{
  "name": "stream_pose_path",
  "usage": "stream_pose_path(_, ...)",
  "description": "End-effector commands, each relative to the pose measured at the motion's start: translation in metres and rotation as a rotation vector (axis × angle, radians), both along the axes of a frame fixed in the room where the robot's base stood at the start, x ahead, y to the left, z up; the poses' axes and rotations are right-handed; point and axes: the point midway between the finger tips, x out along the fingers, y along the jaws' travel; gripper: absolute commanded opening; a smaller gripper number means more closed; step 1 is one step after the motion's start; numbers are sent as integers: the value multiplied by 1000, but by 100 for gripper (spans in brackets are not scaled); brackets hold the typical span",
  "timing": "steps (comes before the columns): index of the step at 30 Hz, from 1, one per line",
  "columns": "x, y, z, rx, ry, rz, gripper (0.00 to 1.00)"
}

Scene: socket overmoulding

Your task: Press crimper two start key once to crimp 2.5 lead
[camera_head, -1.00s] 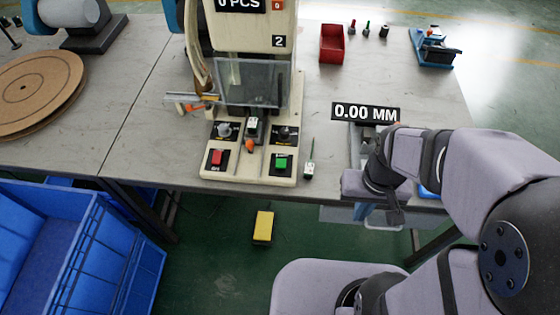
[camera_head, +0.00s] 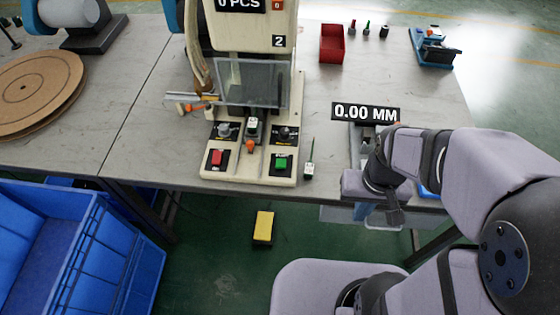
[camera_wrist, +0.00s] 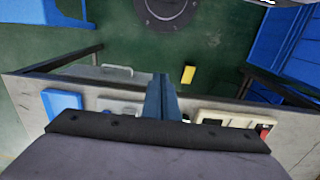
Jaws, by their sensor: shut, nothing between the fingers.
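Crimper two (camera_head: 265,30) is a cream machine marked 2, with a counter reading 0 PCS and a clear guard (camera_head: 250,82) over its working area. Its green key (camera_head: 282,163) is at the base's front right. Its red key (camera_head: 217,158) is at the front left and also shows in the wrist view (camera_wrist: 265,130). My gripper, with blue fingers (camera_wrist: 161,96), is shut and empty, apart from the keys. In the head view it hangs at the table's front edge, right of the crimper, mostly hidden by my wrist. I cannot make out a 2.5 lead in the crimper.
A display reading 0.00 MM (camera_head: 365,113) stands behind my wrist. A red bin (camera_head: 332,43) is at the back. A blue crate (camera_head: 110,255) and a yellow block (camera_head: 263,228) are below the table.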

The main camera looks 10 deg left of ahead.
Motion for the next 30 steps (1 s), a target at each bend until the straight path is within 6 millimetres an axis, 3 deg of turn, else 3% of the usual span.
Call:
stream_pose_path(14, 0, 0, 1, 0, 0, 1, 0)
stream_pose_path(20, -1, 5, 14, 0, 9, 21, 0)
stream_pose_path(30, -47, 21, 21, -16, 262, 119, 0)
